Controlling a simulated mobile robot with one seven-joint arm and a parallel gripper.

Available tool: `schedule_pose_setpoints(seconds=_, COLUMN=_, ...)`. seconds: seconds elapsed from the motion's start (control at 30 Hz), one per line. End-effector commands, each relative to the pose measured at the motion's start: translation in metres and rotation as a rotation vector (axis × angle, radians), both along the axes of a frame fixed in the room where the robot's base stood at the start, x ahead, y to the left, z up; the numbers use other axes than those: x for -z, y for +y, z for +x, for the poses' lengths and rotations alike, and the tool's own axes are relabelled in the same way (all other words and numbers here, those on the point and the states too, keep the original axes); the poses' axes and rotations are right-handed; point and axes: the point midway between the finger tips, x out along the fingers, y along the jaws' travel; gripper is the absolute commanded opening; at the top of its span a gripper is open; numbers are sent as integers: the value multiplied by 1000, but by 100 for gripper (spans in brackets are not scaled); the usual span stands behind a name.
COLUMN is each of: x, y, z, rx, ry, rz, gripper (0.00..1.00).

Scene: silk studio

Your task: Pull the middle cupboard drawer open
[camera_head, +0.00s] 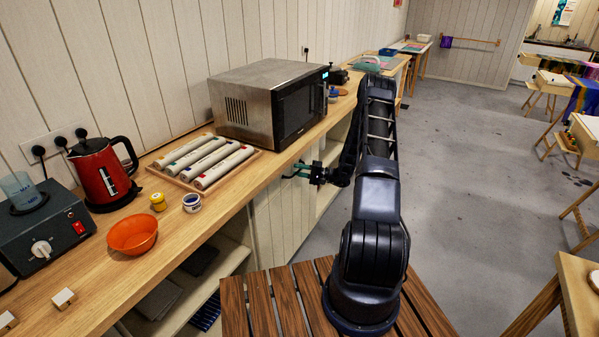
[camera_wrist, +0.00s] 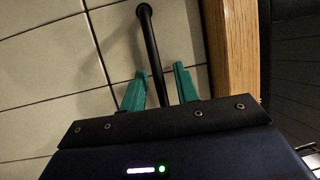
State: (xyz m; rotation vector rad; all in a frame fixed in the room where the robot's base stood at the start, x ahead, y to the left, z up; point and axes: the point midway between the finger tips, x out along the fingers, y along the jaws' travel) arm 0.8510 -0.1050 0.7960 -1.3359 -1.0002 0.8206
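In the wrist view, a dark bar handle (camera_wrist: 150,40) stands on a pale panelled cupboard front (camera_wrist: 50,60). My gripper (camera_wrist: 161,70) has its two teal fingers spread, one on each side of the bar. Small gaps show between the bar and the fingers, so it is around the handle without visibly gripping it. In the head view, my gripper (camera_head: 298,170) reaches left to the cupboard front (camera_head: 283,215), just below the worktop edge. The handle is hard to make out there. I cannot tell from these frames which drawer the handle belongs to.
The wooden worktop (camera_head: 180,235) runs above the cupboard, and its edge (camera_wrist: 232,50) is close to my gripper. A microwave (camera_head: 270,100), a tray of rolls (camera_head: 205,160), a red kettle (camera_head: 100,170) and an orange bowl (camera_head: 133,235) stand on it.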

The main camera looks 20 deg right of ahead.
Motion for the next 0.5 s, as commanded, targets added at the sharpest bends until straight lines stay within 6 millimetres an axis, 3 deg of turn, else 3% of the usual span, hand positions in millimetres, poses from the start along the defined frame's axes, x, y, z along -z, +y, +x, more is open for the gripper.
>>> schedule_pose_setpoints(seconds=0.07, x=0, y=0, z=0, rx=0, ry=0, rz=0, gripper=31)
schedule_pose_setpoints(seconds=0.23, x=0, y=0, z=0, rx=0, ry=0, rz=0, gripper=0)
schedule_pose_setpoints(seconds=0.5, x=0, y=-1, z=-1, rx=0, ry=0, rz=0, gripper=0)
